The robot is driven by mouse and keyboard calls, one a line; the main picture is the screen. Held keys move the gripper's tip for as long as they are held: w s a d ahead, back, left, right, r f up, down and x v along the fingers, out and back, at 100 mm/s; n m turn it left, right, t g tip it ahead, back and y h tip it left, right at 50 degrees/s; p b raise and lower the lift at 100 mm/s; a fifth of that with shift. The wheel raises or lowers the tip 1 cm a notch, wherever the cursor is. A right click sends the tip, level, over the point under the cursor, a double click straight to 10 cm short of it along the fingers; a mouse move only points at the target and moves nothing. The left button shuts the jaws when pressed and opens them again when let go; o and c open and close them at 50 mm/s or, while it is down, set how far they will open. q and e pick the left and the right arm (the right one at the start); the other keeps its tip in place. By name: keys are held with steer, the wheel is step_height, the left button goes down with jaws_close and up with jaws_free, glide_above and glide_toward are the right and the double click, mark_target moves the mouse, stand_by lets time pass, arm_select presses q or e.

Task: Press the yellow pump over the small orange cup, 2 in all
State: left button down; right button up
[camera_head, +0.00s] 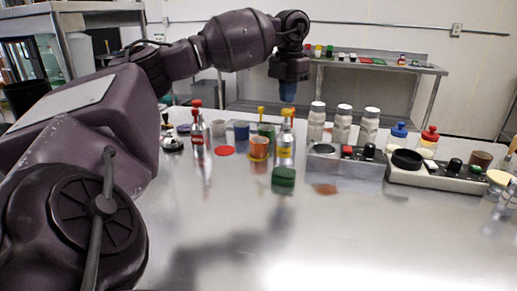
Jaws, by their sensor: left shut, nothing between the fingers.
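The pump bottle with a yellow top and yellow label (285,148) stands upright mid-table. The small orange cup (259,146) stands just left of it, on a yellow ring or saucer. Another small yellow top shows behind the cup; I cannot tell what it belongs to. My left gripper (288,96), with blue fingertips, points down above the yellow pump top. It is shut with nothing in it, and a gap to the pump seems to show. My right gripper is out of view.
A red-topped pump bottle (197,130), a white cup (218,129), a blue cup (241,131) and a red disc (224,150) are left. A dark green block (283,176) lies in front. White-capped bottles (342,124) and grey units (345,170) are right. The front table is clear.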

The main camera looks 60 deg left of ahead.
mark_target(287, 109)
arm_select(q)
steer(key=shift+f, duration=0.15)
stand_by(0.5)
steer(key=shift+f, duration=1.8)
steer(key=shift+r, duration=1.95)
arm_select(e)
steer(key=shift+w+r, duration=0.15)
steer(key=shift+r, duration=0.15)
arm_select(q)
step_height(287, 109, up, 2)
steer(key=shift+p, duration=0.35)
steer(key=shift+r+p, duration=0.5)
steer(key=shift+r, duration=1.55)
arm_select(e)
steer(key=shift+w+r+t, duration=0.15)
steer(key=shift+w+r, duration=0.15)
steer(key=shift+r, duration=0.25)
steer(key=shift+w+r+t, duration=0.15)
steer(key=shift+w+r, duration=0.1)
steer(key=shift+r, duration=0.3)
